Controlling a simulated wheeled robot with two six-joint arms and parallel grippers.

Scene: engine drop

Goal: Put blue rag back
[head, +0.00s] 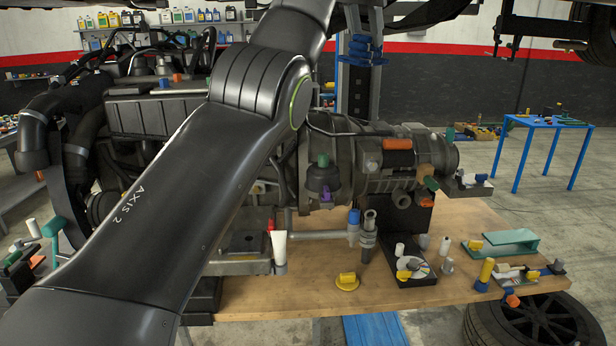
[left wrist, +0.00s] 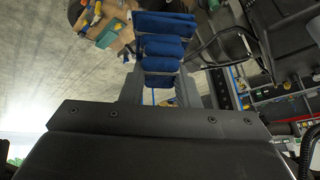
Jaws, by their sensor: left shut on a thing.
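The blue rag (head: 363,50) is a bundle of stacked folds, held up in the air in the upper middle of the head view. It also shows in the left wrist view (left wrist: 165,45), at the top middle between the grey fingers. My left gripper (head: 360,34) is shut on the rag, well above the wooden workbench (head: 320,304). My left arm crosses the head view from the lower left and hides part of the engine (head: 380,165). My right gripper is not in view.
The bench carries the engine, a yellow cap (head: 347,282), a white tube (head: 279,250), a green bracket (head: 500,243) and other small parts. A blue table (head: 548,122) stands back right. A tyre (head: 535,322) lies on the floor. The floor between is clear.

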